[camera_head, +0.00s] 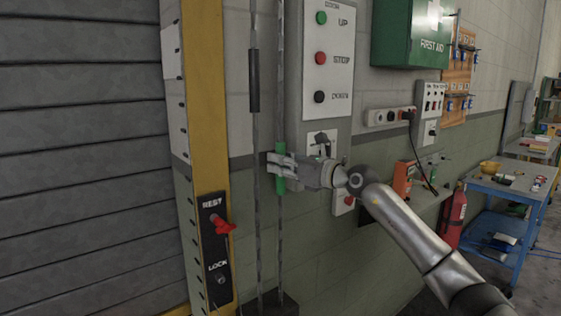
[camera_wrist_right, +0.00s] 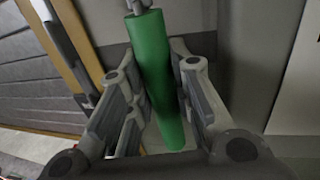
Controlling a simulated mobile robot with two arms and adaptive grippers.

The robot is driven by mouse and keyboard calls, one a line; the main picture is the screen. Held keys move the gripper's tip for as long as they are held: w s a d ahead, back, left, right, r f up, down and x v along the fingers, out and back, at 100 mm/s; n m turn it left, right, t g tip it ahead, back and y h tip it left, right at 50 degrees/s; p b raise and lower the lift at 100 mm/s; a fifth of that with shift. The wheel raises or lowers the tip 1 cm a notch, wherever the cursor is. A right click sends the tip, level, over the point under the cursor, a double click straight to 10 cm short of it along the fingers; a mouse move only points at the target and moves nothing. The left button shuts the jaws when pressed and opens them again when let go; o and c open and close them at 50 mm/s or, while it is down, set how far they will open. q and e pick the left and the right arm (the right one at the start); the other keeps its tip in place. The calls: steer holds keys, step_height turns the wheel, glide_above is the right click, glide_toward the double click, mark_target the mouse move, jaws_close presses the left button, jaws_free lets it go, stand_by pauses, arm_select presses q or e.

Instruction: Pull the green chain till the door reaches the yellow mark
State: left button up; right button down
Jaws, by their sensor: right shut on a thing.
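The green sleeve of the chain (camera_head: 280,186) hangs upright beside the yellow door frame. My right gripper (camera_head: 275,168) is shut around this green sleeve, which shows above and below the fingers. In the right wrist view the green sleeve (camera_wrist_right: 158,75) stands between the two fingers (camera_wrist_right: 160,95). The grey chain (camera_head: 280,80) runs up and down from it. The slatted roller door (camera_head: 80,150) fills the left of the head view. Its bottom edge and a yellow mark cannot be made out. My left gripper is not in view.
A second chain with a dark sleeve (camera_head: 254,80) hangs just left of the green one. A black plate with a red lever (camera_head: 218,226) is on the yellow post (camera_head: 206,100). A control box (camera_head: 322,60) is on the wall behind. A blue cart (camera_head: 500,200) stands right.

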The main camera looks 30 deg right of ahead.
steer(key=shift+f, duration=0.35)
steer(key=c, duration=1.5)
jaws_free()
steer(key=shift+c, duration=0.2)
steer(key=shift+o, duration=1.3)
steer(key=shift+r, duration=0.25)
steer(key=v, duration=1.1)
steer(key=shift+s+d, duration=0.2)
steer(key=shift+s, duration=0.15)
steer(key=shift+s, duration=0.15)
